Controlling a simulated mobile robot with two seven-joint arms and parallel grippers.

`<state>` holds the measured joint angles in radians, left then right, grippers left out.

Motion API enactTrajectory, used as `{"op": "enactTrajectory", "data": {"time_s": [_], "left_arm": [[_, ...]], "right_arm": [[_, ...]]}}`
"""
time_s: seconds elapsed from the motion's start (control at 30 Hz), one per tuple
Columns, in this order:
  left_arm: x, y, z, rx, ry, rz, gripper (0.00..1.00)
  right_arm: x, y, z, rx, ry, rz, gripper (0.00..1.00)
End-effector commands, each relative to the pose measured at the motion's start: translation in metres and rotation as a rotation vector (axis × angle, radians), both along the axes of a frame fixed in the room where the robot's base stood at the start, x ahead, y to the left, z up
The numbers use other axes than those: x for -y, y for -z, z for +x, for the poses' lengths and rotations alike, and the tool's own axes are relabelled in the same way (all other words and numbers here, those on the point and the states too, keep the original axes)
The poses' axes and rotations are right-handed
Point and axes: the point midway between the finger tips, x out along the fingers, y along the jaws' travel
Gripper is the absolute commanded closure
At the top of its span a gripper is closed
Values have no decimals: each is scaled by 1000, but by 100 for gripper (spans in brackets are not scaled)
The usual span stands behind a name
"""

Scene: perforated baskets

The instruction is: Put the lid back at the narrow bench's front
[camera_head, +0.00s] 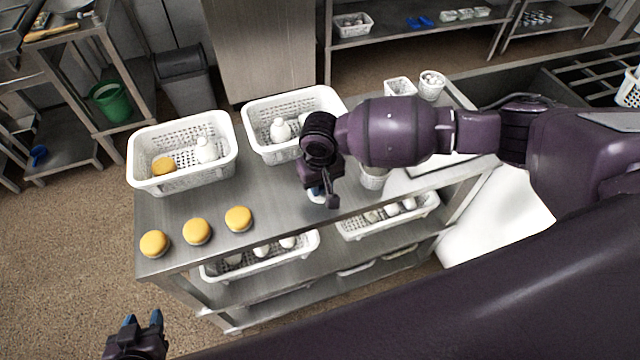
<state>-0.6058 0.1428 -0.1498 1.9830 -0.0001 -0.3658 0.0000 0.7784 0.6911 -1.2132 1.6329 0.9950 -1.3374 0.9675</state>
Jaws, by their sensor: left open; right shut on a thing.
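Three round yellow lids stand in a row along the front of the steel bench (262,207): a left one (154,244), a middle one (197,231) and a right one (238,219). Another yellow lid (163,167) lies inside the left white basket (180,180). My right gripper (322,195) is low over the bench front, right of the lids, shut on a small pale thing mostly hidden by the fingers; I cannot tell what it is. My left gripper (143,320) is open and empty, off the bench at the lower left.
A white bottle (207,150) stands in the left basket. A second basket (262,110) holds another white bottle (280,130). White containers (432,84) stand at the back right. Baskets (262,265) fill the shelf below. Bench top between the right lid and my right gripper is clear.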

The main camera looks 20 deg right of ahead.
Motion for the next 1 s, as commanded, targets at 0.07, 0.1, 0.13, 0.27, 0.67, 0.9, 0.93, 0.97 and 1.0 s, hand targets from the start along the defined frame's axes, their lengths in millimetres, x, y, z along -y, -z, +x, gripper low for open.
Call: {"op": "enactTrajectory", "data": {"time_s": [0.07,0.1,0.13,0.27,0.67,0.9,0.93,0.97,1.0], "left_arm": [[0,0,1,1,0,0,57],[0,0,1,2,0,0,57],[0,-1,1,2,0,0,57],[0,-1,2,4,1,-1,57],[1,-2,2,4,1,-1,57],[1,-1,2,4,1,-1,57],[1,-1,2,4,1,-1,57],[1,-2,2,4,1,-1,57],[1,-2,2,4,1,-1,57]], "right_arm": [[0,3,0,0,-1,0,100],[0,3,0,1,-1,0,100],[0,3,0,1,-1,0,100],[0,3,0,1,-1,0,100],[0,5,0,1,0,0,53],[0,3,1,2,-1,0,53],[0,1,1,2,0,0,53],[0,-2,1,2,0,1,53],[0,-6,1,3,0,1,53]]}}
